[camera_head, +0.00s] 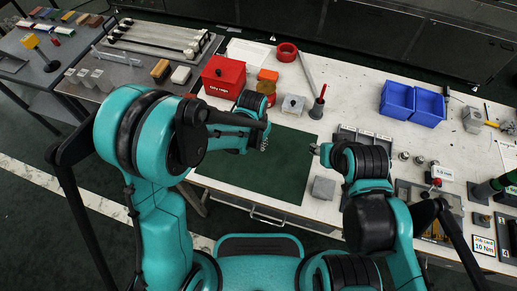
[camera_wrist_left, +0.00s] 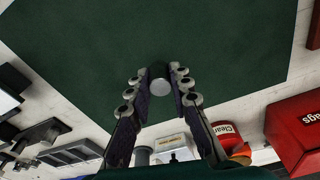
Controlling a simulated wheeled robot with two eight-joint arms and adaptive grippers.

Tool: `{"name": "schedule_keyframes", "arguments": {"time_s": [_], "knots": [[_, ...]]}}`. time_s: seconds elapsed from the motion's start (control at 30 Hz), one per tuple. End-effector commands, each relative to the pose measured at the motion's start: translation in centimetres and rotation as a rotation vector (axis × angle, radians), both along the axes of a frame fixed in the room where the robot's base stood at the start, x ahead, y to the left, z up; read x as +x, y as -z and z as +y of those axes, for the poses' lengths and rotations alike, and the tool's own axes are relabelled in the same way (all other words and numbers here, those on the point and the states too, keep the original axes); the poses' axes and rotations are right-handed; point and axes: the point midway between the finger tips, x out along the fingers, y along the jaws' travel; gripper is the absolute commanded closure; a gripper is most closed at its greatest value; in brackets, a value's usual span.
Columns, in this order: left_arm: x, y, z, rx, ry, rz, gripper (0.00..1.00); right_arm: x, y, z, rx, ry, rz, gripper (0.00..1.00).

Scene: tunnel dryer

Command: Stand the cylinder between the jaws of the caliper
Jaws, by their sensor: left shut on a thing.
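My left gripper (camera_head: 263,142) is over the green mat (camera_head: 290,170). In the left wrist view its fingers (camera_wrist_left: 160,80) are closed around a small cylinder with a pale round end (camera_wrist_left: 160,87) and a dark side. The cylinder is not clear in the head view. The mat fills much of the wrist view behind it; the gap between them cannot be judged. My right gripper (camera_head: 316,149) is at the mat's right edge, and its fingers are too small to read. I cannot pick out the caliper or its jaws with certainty; a long grey bar (camera_head: 306,75) lies behind the mat.
Another grey block (camera_head: 324,187) is at the mat's right. Blue bins (camera_head: 413,102) stand farther right. Most of the mat is clear.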

Motion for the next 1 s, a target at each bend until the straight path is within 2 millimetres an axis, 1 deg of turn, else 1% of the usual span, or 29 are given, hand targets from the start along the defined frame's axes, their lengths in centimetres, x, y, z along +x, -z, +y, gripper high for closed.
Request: {"name": "schedule_keyframes", "arguments": {"time_s": [0.23, 0.3, 0.5, 0.63, 0.67, 0.7, 0.73, 1.0], "knots": [[0.0, 3.7, 0.0, 0.000, 0.000, 0.000, 1.00, 0.0, 1.8, 0.0, 0.000, 0.000, 0.000, 0.60], [0.0, 3.9, 0.0, 0.000, 0.000, 0.000, 1.00, 0.0, 1.9, 0.0, 0.000, 0.000, 0.000, 0.60], [0.0, 3.7, -0.1, 0.000, 0.000, 0.000, 1.00, 0.0, 1.7, 0.0, 0.000, 0.000, 0.000, 0.60], [0.0, 4.2, -0.1, 0.000, 0.000, 0.000, 1.00, 0.0, 2.2, 0.0, 0.000, 0.000, 0.000, 0.60], [0.0, 4.1, -0.1, 0.000, 0.000, 0.000, 0.75, 0.0, 2.1, 0.0, 0.000, 0.000, 0.000, 0.60], [0.0, 4.0, -0.1, 0.000, 0.000, 0.000, 0.64, 0.0, 2.0, 0.0, 0.000, 0.000, 0.000, 0.60], [0.0, 4.0, -0.1, 0.000, 0.000, 0.000, 0.59, 0.0, 2.0, 0.0, 0.000, 0.000, 0.000, 0.60], [0.0, 4.0, -0.1, 0.000, 0.000, 0.000, 0.59, 0.0, 2.0, 0.0, 0.000, 0.000, 0.000, 0.60]]}}
